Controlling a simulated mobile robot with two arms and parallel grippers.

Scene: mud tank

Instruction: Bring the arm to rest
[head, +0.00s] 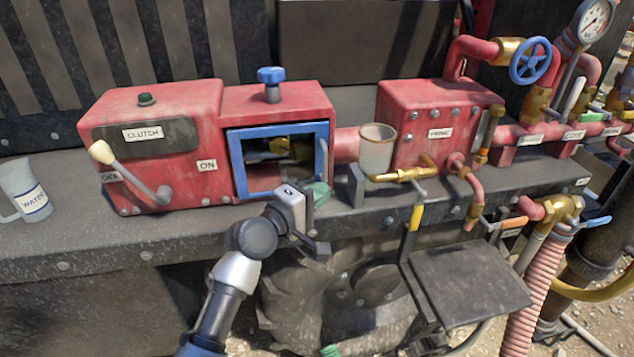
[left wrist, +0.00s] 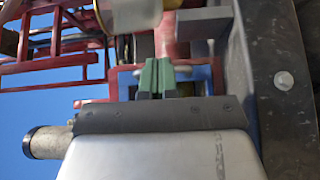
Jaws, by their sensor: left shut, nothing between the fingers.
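My left gripper (head: 318,193) is in front of the red housing, near the lower right corner of the blue-framed opening. Its green fingers are together with nothing between them, as the left wrist view (left wrist: 157,78) also shows. My left arm comes up from the bottom of the head view, bent at the wrist.
The red clutch housing (head: 160,170) has a lever (head: 130,172) at left. A glass cup (head: 377,150), a red pump box (head: 430,110) and a yellow-handled valve (head: 416,212) are to the right. A water jug (head: 24,190) stands at far left. A dark plate (head: 470,283) juts out at lower right.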

